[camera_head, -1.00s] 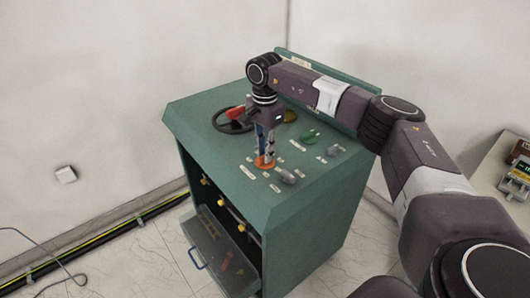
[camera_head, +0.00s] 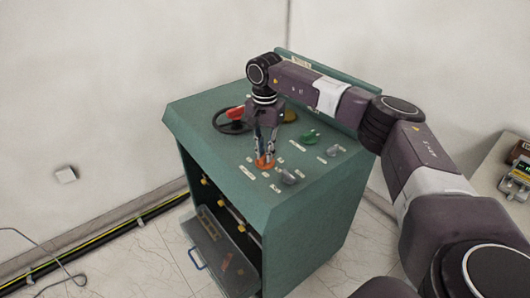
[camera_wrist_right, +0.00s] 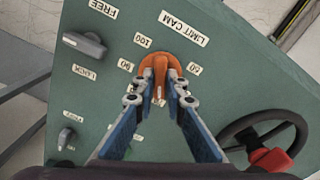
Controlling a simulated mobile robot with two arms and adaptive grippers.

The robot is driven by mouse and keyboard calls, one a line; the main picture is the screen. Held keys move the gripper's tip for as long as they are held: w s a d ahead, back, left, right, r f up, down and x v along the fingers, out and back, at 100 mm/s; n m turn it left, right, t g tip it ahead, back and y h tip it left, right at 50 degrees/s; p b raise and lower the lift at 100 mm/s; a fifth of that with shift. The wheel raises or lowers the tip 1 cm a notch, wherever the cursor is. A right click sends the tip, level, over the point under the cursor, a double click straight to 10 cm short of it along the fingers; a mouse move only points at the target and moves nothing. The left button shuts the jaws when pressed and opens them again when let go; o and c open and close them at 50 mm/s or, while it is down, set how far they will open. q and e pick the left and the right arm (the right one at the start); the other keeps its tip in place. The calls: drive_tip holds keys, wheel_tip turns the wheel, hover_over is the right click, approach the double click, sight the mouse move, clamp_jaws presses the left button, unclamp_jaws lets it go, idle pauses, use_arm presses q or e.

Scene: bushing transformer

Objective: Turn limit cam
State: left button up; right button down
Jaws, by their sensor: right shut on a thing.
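The limit cam (camera_wrist_right: 160,70) is an orange knob on the green panel, beside the "LIMIT CAM" label (camera_wrist_right: 183,28) and the marks "100", "90" and "50" in the right wrist view. In the head view the orange knob (camera_head: 264,164) sits near the middle of the cabinet top. My right gripper (camera_head: 265,156) reaches down onto it from above. In the right wrist view its fingertips (camera_wrist_right: 158,90) are closed on both sides of the knob's handle. The fingers partly hide the knob's lower part. My left gripper is not in view.
The green cabinet (camera_head: 320,200) also carries a black handwheel with a red part (camera_head: 233,119), a green knob (camera_head: 310,137) and grey knobs (camera_head: 289,177). An open drawer-like front panel (camera_head: 222,262) hangs low. A side table (camera_head: 487,178) stands at the right.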

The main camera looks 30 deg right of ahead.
drive_tip(key=shift+w+r, duration=0.1)
drive_tip(key=shift+r, duration=0.05)
drive_tip(key=c, duration=2)
unclamp_jaws()
drive_tip(key=shift+o, duration=0.2)
wheel_tip(320, 180, up, 12)
